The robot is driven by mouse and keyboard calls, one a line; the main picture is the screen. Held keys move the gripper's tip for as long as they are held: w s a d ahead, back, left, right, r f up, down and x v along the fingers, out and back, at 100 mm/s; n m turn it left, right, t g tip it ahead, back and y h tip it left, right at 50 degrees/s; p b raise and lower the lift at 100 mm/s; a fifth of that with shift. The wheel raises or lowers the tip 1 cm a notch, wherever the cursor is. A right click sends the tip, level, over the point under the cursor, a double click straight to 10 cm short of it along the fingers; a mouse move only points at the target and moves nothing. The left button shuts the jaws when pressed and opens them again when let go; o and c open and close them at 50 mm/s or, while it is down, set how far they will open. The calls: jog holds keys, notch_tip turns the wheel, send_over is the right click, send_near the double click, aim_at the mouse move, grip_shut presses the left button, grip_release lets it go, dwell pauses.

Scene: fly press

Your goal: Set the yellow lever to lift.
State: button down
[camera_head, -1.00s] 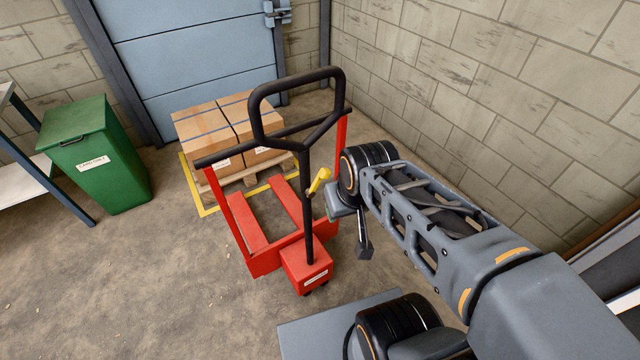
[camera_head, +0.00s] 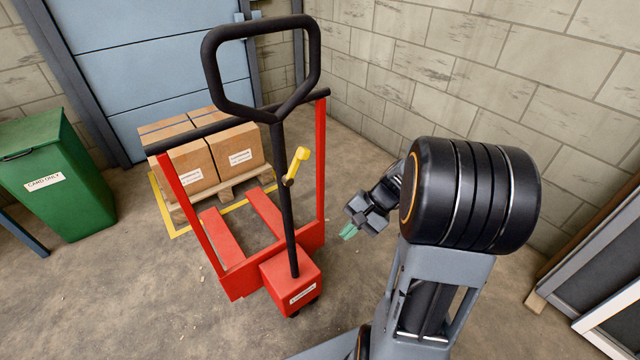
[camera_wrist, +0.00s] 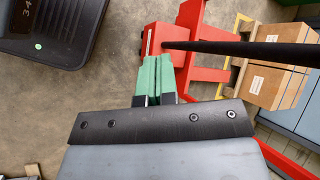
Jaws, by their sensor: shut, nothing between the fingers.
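The yellow lever (camera_head: 297,164) sits on the black handle shaft (camera_head: 284,200) of a red pallet truck (camera_head: 292,280). It slants, with its tip up and to the right. My gripper (camera_head: 349,232) is to the right of the shaft and lower than the lever, apart from both. Its green fingers (camera_wrist: 157,75) are closed together and empty in the wrist view. The wrist view also shows the red truck body (camera_wrist: 158,38) and the dark shaft (camera_wrist: 240,48) beyond the fingers. I cannot make out the lever in the wrist view.
Boxes (camera_head: 240,150) on a wooden pallet (camera_head: 225,192) stand behind the truck inside a yellow floor outline (camera_head: 164,208). A green bin (camera_head: 55,180) is at the left. A block wall (camera_head: 480,80) bounds the right. The floor between truck and bin is clear.

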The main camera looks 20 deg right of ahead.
jog(key=w+d+f+m+t+y+b, duration=0.3)
jog(key=w+d+m+t+y+b, duration=0.15)
jog(key=w+t+y, duration=0.2)
jog(key=w+d+r+n+t+y, duration=0.3)
jog(key=d+r+t+y, duration=0.1)
jog(key=r, duration=0.5)
jog(key=shift+w+d+r+t, duration=0.2)
jog(key=shift+d+t, duration=0.35)
jog(key=shift+t, duration=0.1)
jog(key=shift+a, duration=0.1)
send_near(296, 166)
jog(key=w+r, duration=0.4)
jog(key=shift+a+r+b, duration=0.4)
jog(key=shift+a+b, duration=0.05)
jog(key=shift+a, duration=0.4)
